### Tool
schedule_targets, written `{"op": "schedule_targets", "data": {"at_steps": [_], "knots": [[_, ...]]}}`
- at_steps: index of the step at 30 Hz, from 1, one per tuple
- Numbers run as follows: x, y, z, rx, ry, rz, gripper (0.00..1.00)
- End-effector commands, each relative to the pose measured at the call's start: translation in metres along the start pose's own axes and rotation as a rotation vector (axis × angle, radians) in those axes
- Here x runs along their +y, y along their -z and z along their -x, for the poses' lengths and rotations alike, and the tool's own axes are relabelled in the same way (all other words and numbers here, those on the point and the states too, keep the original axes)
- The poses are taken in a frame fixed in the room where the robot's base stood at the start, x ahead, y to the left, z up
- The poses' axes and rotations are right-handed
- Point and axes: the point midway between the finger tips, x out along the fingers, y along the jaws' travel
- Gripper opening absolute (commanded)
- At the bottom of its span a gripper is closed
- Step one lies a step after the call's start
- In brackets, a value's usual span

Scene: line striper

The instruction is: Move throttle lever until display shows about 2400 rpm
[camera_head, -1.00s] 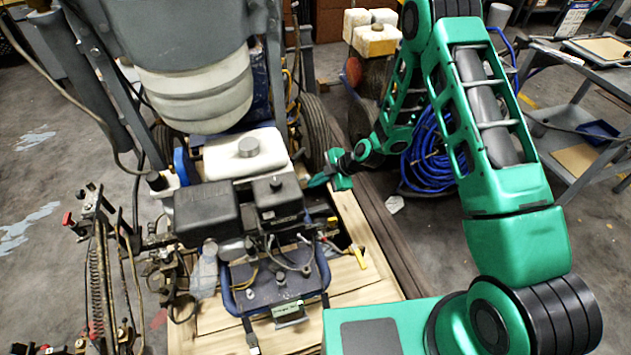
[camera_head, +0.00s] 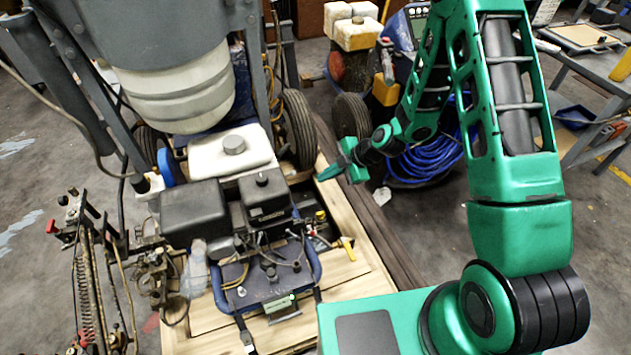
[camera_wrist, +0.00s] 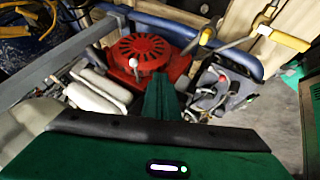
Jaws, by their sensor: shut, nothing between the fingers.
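The line striper's engine, with a white tank (camera_head: 232,152) and black covers (camera_head: 200,207), stands on a wooden pallet. A small display with a greenish face (camera_head: 279,303) sits at the front of its blue-framed panel; its reading is too small to make out. A yellow-handled lever (camera_head: 348,249) sticks out at the engine's right; I cannot tell whether it is the throttle lever. In the wrist view, yellow handles (camera_wrist: 286,39) and a red engine cover (camera_wrist: 144,55) show beyond my gripper. My gripper (camera_head: 327,174) is shut and empty, right of the tank, apart from the lever.
The pallet's bare boards (camera_head: 365,285) lie right of the engine. A spring and hose assembly (camera_head: 90,280) stands at left. A coiled blue hose (camera_head: 425,163) lies behind my arm. A grey table (camera_head: 585,65) stands at the far right. Open floor lies between the pallet and table.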

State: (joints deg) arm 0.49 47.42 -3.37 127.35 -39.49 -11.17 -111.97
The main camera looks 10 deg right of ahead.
Motion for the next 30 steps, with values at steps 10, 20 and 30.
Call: {"op": "schedule_targets", "data": {"at_steps": [10,20,30], "knots": [[0.007,0.004,0.006,-0.028,-0.031,-0.116,0.0],[0.042,0.025,-0.018,-0.068,-0.238,-0.64,0.0],[0.07,0.054,-0.025,0.036,-0.422,-1.042,0.0]]}}
